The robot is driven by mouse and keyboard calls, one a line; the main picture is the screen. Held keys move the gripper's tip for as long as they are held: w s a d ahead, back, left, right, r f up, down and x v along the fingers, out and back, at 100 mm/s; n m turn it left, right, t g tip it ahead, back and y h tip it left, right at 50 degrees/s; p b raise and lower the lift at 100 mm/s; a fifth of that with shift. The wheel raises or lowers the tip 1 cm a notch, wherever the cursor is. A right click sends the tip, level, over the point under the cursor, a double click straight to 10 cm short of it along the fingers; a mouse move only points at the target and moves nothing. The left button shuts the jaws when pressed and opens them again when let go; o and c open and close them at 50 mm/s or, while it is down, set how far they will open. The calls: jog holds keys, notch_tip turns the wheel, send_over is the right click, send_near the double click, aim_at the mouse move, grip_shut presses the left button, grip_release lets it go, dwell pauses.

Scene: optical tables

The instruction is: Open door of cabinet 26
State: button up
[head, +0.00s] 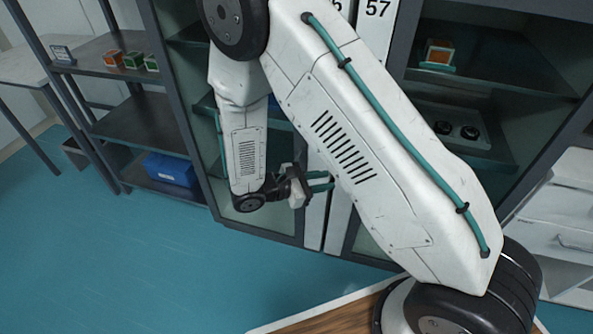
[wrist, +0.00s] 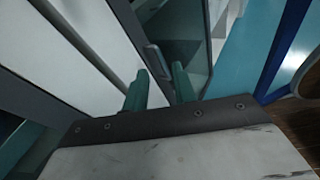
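The glass-fronted cabinet stands behind my arm in the head view, with dark door frames and white upright strips (head: 316,217) in the middle. A white label strip (head: 376,22) shows "57", and another number beside it is mostly hidden by my arm. My gripper (head: 332,180) is beside the white strips, low on the cabinet front. In the wrist view, its two teal fingers (wrist: 160,76) are apart. A dark upright door handle (wrist: 154,58) shows in the gap just beyond the fingertips; I cannot tell whether they touch it.
An open shelf unit (head: 140,120) at left holds small boxes and a blue bin (head: 171,169). Cabinet shelves at right hold an orange-and-white box (head: 439,51) and dark round parts (head: 456,130). White drawers (head: 560,215) stand at far right. The blue floor (head: 110,255) at left is clear.

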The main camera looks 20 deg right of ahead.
jog(key=w+a+f+n+t+y, duration=0.2)
jog(key=w+a+f+n+t, duration=0.5)
jog(key=w+f+n+t, duration=0.4)
jog(key=shift+m+t, duration=0.3)
jog(key=shift+m, duration=0.3)
jog(key=x, duration=0.7)
jog(key=shift+d+f, duration=0.1)
grip_shut()
